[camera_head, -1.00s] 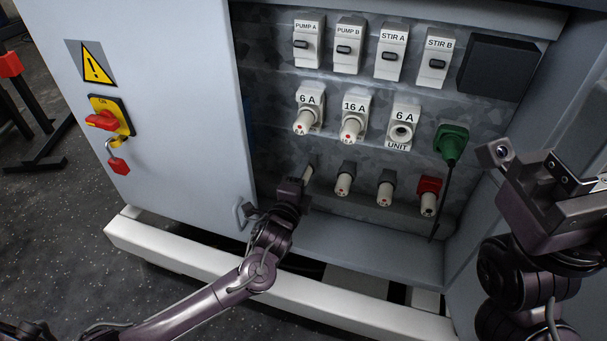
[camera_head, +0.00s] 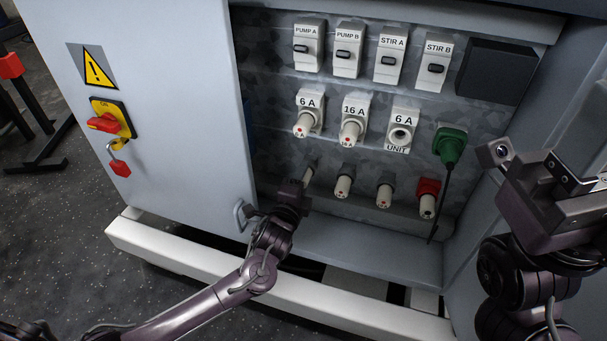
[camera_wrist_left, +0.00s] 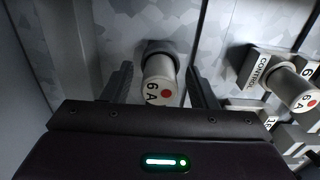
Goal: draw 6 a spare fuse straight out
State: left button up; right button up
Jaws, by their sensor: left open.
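The spare 6 A fuse (camera_wrist_left: 158,82), a pale cap with a red dot, stands in a dark round holder on the grey panel. My left gripper is open in the left wrist view (camera_wrist_left: 160,88), with one finger on each side of the fuse and visible gaps between. In the head view the left gripper (camera_head: 304,186) is at the left end of the bottom row and partly hides this fuse (camera_head: 309,174). My right gripper (camera_head: 545,190) is at the right edge, away from the panel; its finger opening is unclear.
More fuses stand to the right in the bottom row, including a grey-based one (camera_head: 344,183) and a red-based one (camera_head: 428,190). Above are a 6 A fuse (camera_head: 306,122), a 16 A fuse (camera_head: 351,130) and an empty socket (camera_head: 402,133). The cabinet door (camera_head: 180,120) is left.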

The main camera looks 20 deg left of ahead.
pick_arm(q)
jog(key=shift+p, duration=0.4)
dwell(0.3)
grip_shut()
dwell(0.4)
jog(key=shift+s, duration=0.15)
jog(key=shift+s+a+p, duration=0.1)
jog(key=shift+s+p, duration=2.05)
jog(key=shift+s, duration=0.7)
